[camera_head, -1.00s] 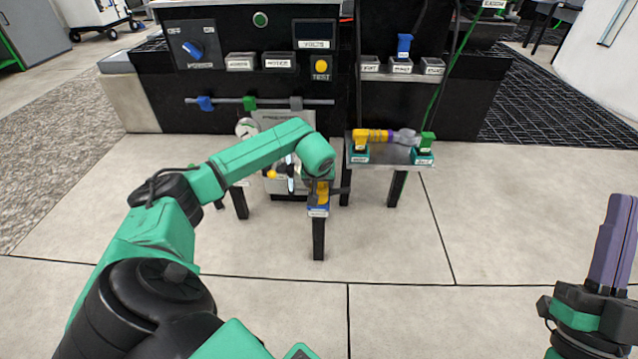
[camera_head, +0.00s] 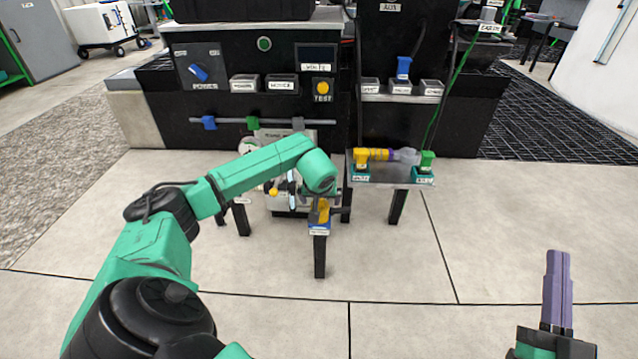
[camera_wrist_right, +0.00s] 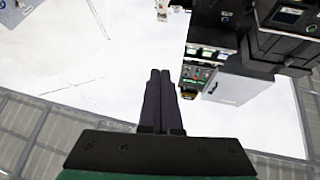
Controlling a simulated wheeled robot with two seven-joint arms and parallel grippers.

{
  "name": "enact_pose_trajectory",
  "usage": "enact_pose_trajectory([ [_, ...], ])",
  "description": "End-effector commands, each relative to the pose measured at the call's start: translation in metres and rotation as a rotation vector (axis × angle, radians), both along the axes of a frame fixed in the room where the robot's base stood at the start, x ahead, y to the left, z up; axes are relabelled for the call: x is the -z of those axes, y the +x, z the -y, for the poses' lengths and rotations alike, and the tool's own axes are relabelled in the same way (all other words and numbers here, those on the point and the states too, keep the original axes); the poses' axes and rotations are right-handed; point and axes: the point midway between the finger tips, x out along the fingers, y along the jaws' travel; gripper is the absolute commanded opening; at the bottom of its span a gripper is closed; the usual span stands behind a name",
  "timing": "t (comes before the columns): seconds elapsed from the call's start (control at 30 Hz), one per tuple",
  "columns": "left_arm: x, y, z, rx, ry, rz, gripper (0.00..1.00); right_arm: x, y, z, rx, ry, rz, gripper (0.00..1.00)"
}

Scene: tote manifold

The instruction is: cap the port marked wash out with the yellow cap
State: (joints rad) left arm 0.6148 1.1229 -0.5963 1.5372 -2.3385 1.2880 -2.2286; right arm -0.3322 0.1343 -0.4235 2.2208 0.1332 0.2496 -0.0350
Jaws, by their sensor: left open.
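A yellow piece (camera_head: 323,209), possibly the yellow cap, stands on a small blue holder (camera_head: 319,227) on a black post at the centre of the head view. My left gripper (camera_head: 326,207) is open at this piece, with dark finger parts beside it; my arm's end hides part of both. Another yellow fitting (camera_head: 361,157) with a purple-banded stretch and a grey part sits on a shelf to the right. The port labels are too small to read, so I cannot tell which is wash out. My right gripper (camera_head: 558,256) has its purple fingers together, empty; they also show in the right wrist view (camera_wrist_right: 158,85).
The small shelf (camera_head: 392,181) has teal holders and a green fitting (camera_head: 427,160) at its right end. A black bench (camera_head: 230,132) with switches and a rail of coloured clips stands behind.

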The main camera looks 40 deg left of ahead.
Motion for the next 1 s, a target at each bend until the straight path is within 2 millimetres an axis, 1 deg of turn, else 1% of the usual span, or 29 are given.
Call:
enact_pose_trajectory([
  [0.03, -0.003, -0.001, 0.000, 0.000, 0.001, -0.001, 1.00, 0.010, 0.000, -0.001, -0.003, -0.005, -0.033, 0.00],
  [0.17, -0.009, -0.004, 0.002, 0.000, 0.002, -0.001, 1.00, 0.038, -0.001, -0.004, -0.012, -0.018, -0.116, 0.00],
  [0.33, -0.017, -0.008, 0.005, 0.000, 0.002, -0.001, 1.00, 0.079, -0.006, -0.008, -0.028, -0.037, -0.238, 0.00],
  [0.57, -0.030, -0.013, 0.010, 0.000, 0.001, -0.001, 1.00, 0.140, -0.024, -0.013, -0.053, -0.066, -0.421, 0.00],
  [0.6, -0.032, -0.015, 0.010, 0.000, 0.002, -0.001, 1.00, 0.152, -0.028, -0.014, -0.058, -0.071, -0.456, 0.00],
  [0.77, -0.042, -0.019, 0.013, -0.001, 0.002, 0.000, 1.00, 0.196, -0.051, -0.017, -0.079, -0.093, -0.590, 0.00],
  [1.0, -0.056, -0.025, 0.018, -0.001, 0.001, -0.001, 1.00, 0.256, -0.094, -0.020, -0.111, -0.121, -0.787, 0.00],
])
